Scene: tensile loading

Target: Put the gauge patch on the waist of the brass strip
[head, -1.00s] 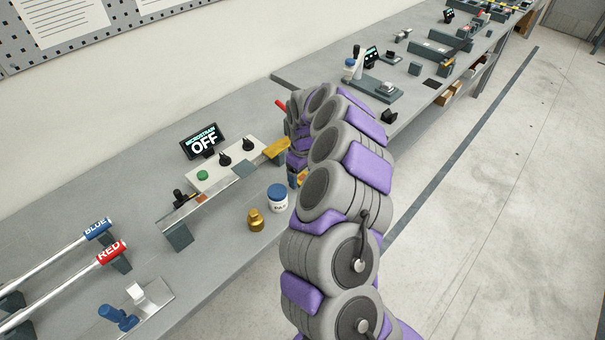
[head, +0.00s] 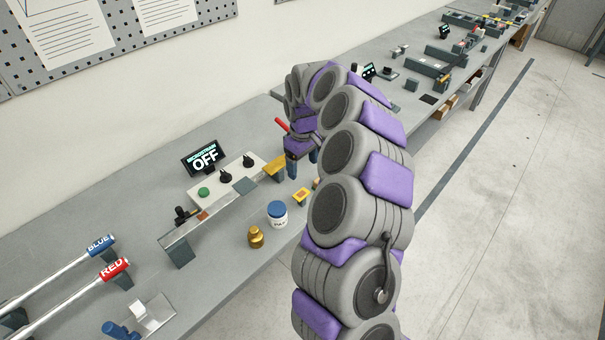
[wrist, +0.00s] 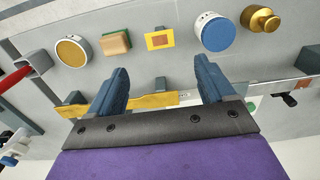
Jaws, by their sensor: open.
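The gauge patch appears as a small yellow square with an orange-red centre (wrist: 160,41), lying flat on the bench in the wrist view. It also shows just left of my arm in the head view (head: 301,195). The brass strip (wrist: 145,102) is a gold-coloured length seen across the wrist view, partly hidden behind my fingers. In the head view its gold end (head: 274,168) shows beside the control box; its waist is not clearly visible. My gripper (wrist: 163,78) is open and empty, fingers apart and pointing down above the bench, with the patch beyond the fingertips.
A blue-lidded jar (head: 277,214) and a brass weight (head: 255,237) stand near the patch. A tan block (wrist: 116,42) and a round tin (wrist: 71,51) are on its other side. A red-handled tool is close.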

